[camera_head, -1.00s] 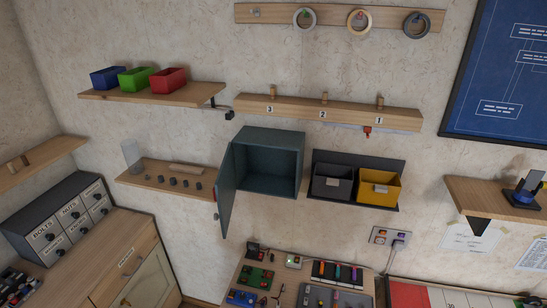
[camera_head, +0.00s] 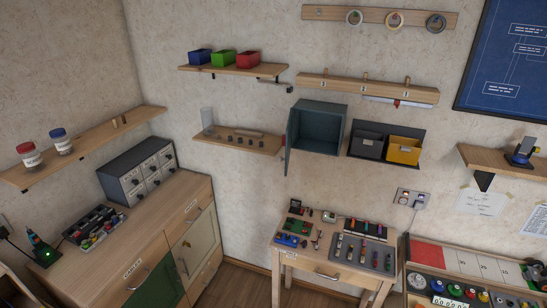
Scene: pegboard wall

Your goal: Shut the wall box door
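The wall box (camera_head: 319,129) is a dark grey-green open-front box on the wall, in the middle of the head view. Its door (camera_head: 291,143) is hinged on the left side and stands wide open, swung out from the wall. The inside of the box looks empty. Neither of my grippers shows in the head view.
A shelf (camera_head: 262,147) with small dark items is left of the door, close to it. A black bin (camera_head: 368,142) and a yellow bin (camera_head: 404,150) hang right of the box. A small table (camera_head: 325,262) with tools stands below. The floor (camera_head: 238,285) left of it is clear.

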